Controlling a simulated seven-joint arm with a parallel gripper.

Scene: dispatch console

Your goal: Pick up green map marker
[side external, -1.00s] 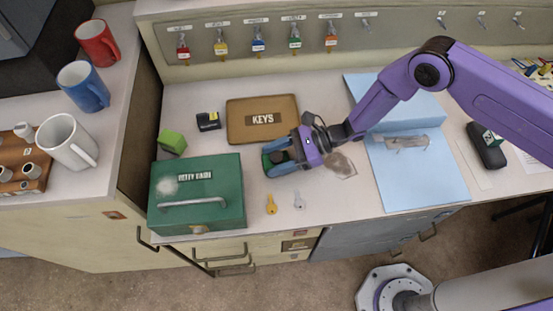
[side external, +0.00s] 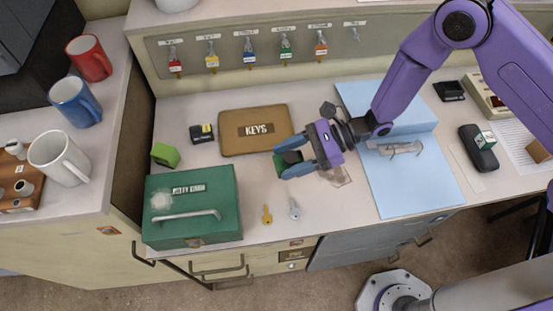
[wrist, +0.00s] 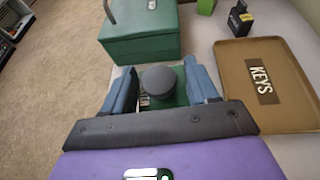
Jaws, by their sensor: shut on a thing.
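The green map marker (wrist: 180,92) is a dark green piece with a round dark grey knob on top. It sits between the two blue fingers of my gripper (wrist: 166,88) in the wrist view. In the side view my gripper (side external: 296,158) is shut on the marker (side external: 288,158), in front of the keys tray. The marker looks raised above the counter, but the height is hard to judge. The fingers hide its sides.
A green petty cash box (side external: 190,188) and a bright green block (side external: 165,155) stand to the left. The brown keys tray (side external: 275,142) lies behind. A blue folder (side external: 410,190) lies to the right.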

